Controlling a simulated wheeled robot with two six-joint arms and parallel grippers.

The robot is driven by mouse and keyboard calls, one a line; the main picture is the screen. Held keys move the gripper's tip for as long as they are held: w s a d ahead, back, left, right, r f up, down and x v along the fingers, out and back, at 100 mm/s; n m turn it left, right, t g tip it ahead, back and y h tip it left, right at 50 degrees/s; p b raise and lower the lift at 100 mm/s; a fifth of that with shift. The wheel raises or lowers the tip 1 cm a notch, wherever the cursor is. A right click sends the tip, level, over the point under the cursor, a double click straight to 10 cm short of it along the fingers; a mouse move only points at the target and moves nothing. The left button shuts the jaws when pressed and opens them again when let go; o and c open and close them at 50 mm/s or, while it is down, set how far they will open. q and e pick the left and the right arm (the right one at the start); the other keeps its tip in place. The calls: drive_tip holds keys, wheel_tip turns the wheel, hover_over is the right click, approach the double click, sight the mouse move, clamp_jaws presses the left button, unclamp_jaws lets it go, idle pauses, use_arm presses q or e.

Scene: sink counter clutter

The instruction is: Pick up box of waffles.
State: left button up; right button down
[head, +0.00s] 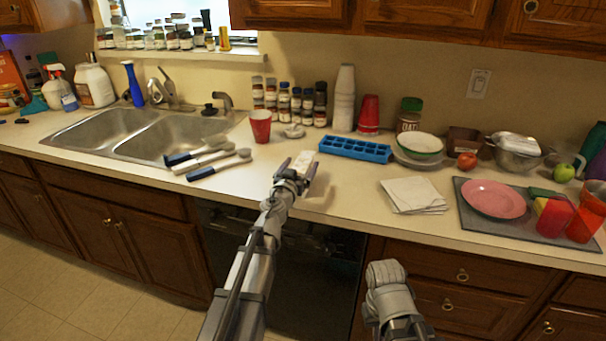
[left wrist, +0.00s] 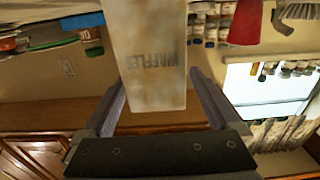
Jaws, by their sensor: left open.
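The box of waffles (head: 303,162) is a small pale box on the counter, between the sink tools and the blue ice tray. In the left wrist view the box (left wrist: 147,60) shows its "WAFFLES" lettering, and its near end reaches between my fingers. My left gripper (head: 296,176) is at the near side of the box. Its two fingers (left wrist: 157,80) are open, one on each side of the box, with a visible gap at least at the lower end. My right gripper is not visible; only part of that arm shows at the bottom of the head view.
Blue-handled brushes (head: 215,164) lie left of the box, and a red cup (head: 261,126) stands behind it. The blue ice tray (head: 354,149) is close on the right. White napkins (head: 414,195) lie farther right. The counter in front of the box is clear.

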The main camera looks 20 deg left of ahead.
use_arm(q)
drive_tip(key=w, duration=0.2)
drive_tip(key=shift+w, duration=0.3)
drive_tip(key=shift+s, duration=0.1)
drive_tip(key=shift+c, duration=0.2)
clamp_jaws()
